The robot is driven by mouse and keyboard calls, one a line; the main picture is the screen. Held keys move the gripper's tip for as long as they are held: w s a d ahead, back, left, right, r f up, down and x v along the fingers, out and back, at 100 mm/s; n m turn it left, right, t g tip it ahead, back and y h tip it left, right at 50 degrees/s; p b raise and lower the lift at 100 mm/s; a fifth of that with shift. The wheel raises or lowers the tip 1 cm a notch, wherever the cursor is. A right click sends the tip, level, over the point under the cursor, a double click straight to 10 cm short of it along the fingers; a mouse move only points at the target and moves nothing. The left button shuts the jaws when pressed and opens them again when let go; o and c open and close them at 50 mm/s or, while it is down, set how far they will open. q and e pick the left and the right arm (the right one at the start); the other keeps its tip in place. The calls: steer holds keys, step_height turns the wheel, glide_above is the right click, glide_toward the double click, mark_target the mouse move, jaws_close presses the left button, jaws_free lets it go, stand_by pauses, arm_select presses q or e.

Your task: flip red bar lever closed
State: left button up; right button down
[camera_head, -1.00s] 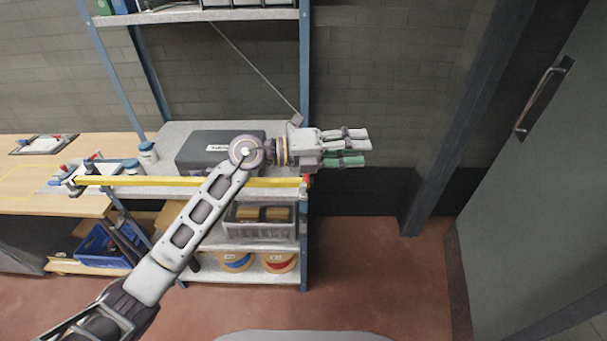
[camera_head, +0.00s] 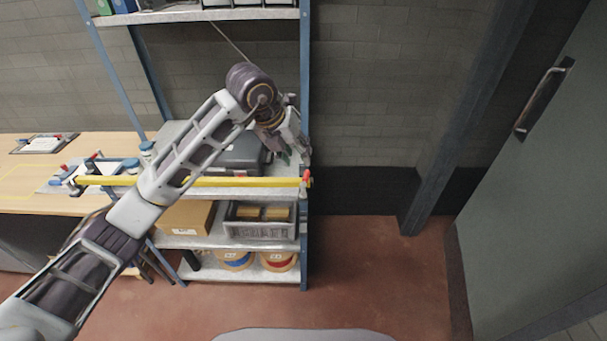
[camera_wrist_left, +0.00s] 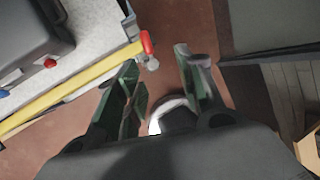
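A red bar lever (camera_head: 307,178) sits at the right end of a yellow bar (camera_head: 230,182) that runs along the front of a shelf. In the wrist view the red lever (camera_wrist_left: 147,42) stands up from the end of the yellow bar (camera_wrist_left: 70,90). My left gripper (camera_head: 300,152) is above and just behind the lever, pointing down and right. In the wrist view its green-padded fingers (camera_wrist_left: 158,58) are apart and empty. The lever shows just beyond the fingertips, closer to the left-hand finger, with no contact visible. My right gripper is not in view.
A dark grey case (camera_head: 240,152) lies on the shelf behind the bar, partly hidden by my arm. The blue shelf post (camera_head: 304,60) rises close to the gripper. A grey crate (camera_head: 258,232) sits on the shelf below. Floor right of the rack is clear.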

mark_target(305, 177)
arm_select(q)
steer(key=shift+w+a+r+y, duration=0.1)
steer(key=shift+w+a+y, duration=0.1)
steer(key=shift+a, duration=0.2)
steer(key=shift+w+a+r+y, duration=0.1)
steer(key=shift+a+y, duration=0.1)
steer(key=shift+a, duration=0.15)
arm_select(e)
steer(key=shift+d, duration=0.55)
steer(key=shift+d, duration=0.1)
